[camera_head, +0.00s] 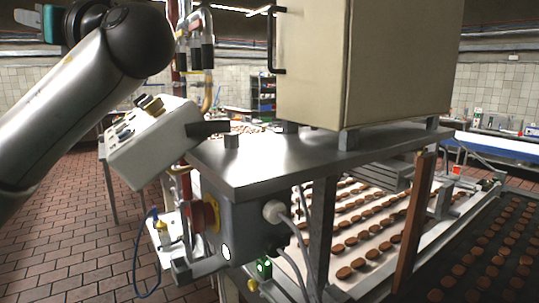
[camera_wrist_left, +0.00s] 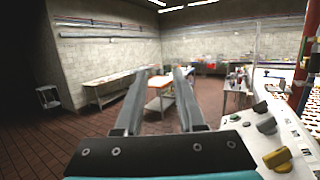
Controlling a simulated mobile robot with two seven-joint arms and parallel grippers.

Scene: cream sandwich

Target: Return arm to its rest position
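My left arm (camera_head: 65,105) comes in from the left and is raised, with its bulky wrist joint at the top left of the head view. My left gripper (camera_head: 28,17) shows there in part, with a teal body, at the top left edge. In the left wrist view, the two grey fingers of the left gripper (camera_wrist_left: 160,78) stand apart, with nothing between them. It is open and empty, pointing out over the room. My right gripper is not in view.
A tilted control box with knobs (camera_head: 152,145) is close to my left arm; it also shows in the left wrist view (camera_wrist_left: 282,135). A metal table (camera_head: 265,160) carries a large beige cabinet (camera_head: 365,60). Conveyors (camera_head: 490,245) hold many brown biscuits. Tiled floor (camera_head: 75,225) is open at left.

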